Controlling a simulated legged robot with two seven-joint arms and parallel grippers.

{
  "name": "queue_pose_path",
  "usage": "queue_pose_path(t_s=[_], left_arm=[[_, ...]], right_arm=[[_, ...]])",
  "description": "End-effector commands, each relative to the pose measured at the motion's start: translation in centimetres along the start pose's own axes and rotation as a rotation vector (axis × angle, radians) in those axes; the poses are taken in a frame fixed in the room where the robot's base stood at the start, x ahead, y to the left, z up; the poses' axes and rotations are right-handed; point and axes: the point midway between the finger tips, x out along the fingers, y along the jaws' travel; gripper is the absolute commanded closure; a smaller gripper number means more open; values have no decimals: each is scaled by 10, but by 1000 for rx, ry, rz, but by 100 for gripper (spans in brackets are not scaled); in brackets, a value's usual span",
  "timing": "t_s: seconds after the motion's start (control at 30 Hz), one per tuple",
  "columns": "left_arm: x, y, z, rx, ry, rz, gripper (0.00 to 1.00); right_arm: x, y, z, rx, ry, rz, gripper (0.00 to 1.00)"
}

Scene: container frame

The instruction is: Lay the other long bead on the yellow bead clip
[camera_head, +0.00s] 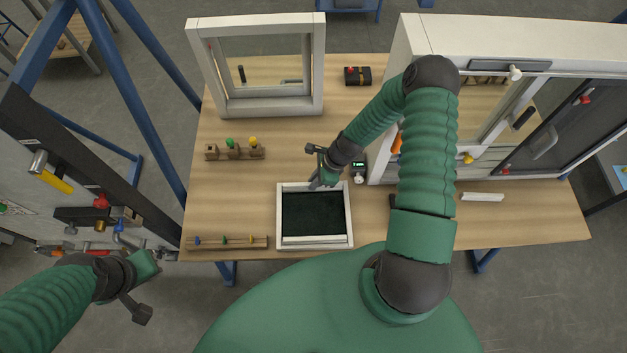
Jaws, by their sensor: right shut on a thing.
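A light frame (348,222) with a dark panel lies flat near the table's front edge. A pale bar (313,240), which looks like a long bead, runs along its near side. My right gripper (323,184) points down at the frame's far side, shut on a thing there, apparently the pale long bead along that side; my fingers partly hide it.
A wooden block (212,153) with knobs stands behind the rail. An upright white window frame (222,105) stands at the back and a large sliding window (410,50) at the right. A small gauge (359,172) sits near my right gripper. A white strip (482,197) lies at right.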

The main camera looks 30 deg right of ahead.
Motion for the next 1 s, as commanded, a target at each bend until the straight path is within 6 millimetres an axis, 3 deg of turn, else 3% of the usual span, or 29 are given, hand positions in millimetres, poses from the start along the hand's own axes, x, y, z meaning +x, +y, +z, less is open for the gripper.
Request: queue_pose_path(t_s=[0.8, 0.83, 1.0], left_arm=[[8, 0, 2, 0, 0, 0, 100], [8, 0, 2, 0, 0, 0, 100], [8, 0, 2, 0, 0, 0, 100]], right_arm=[[10, 0, -4, 0, 0, 0, 100], [10, 0, -4, 0, 0, 0, 87], [10, 0, -4, 0, 0, 0, 65]])
